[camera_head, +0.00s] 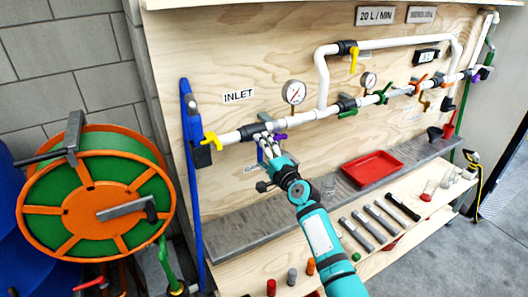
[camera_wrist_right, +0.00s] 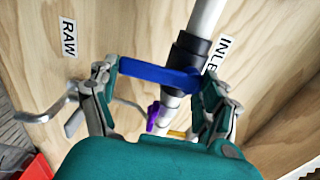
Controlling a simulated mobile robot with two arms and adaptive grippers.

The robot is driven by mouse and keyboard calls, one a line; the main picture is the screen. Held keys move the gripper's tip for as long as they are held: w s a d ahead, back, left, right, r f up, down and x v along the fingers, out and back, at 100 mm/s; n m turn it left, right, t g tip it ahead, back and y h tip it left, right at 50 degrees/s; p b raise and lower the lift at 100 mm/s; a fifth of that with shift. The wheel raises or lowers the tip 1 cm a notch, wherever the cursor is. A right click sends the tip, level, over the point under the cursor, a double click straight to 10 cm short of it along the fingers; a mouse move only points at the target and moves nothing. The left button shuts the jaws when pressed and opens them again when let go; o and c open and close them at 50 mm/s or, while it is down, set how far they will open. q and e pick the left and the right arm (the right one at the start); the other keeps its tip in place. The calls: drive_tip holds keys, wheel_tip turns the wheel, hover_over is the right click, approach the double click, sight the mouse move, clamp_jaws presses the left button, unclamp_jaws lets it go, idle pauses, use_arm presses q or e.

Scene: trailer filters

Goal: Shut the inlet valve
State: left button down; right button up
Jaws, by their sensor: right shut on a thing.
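The INLET label (camera_head: 239,96) is on the plywood panel above the white pipe (camera_head: 229,138). My right gripper (camera_head: 264,142) is at the black valve body (camera_head: 252,131) just below and right of that label. In the right wrist view the valve has a blue lever (camera_wrist_right: 158,73) on a black body (camera_wrist_right: 190,50). The lever lies roughly crosswise to the pipe. My right gripper (camera_wrist_right: 160,77) is shut on the blue lever, one finger at each end. My left gripper is not in view.
A yellow lever (camera_head: 211,139) sits at the pipe's left end, a purple one (camera_head: 280,137) just right of my gripper. Gauges (camera_head: 293,92) and more valves line the pipe. A red tray (camera_head: 372,167) stands on the grey shelf. A hose reel (camera_head: 95,205) is at left.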

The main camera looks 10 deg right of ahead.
drive_tip(key=shift+a+r, duration=0.15)
drive_tip(key=shift+r, duration=0.1)
drive_tip(key=o, duration=1.4)
drive_tip(key=shift+o, duration=1)
drive_tip(key=shift+w+a+f, duration=0.2)
drive_tip(key=shift+d, duration=0.1)
drive_tip(key=shift+s+d, duration=0.15)
drive_tip(key=shift+s, duration=0.3)
drive_tip(key=v, duration=1.1)
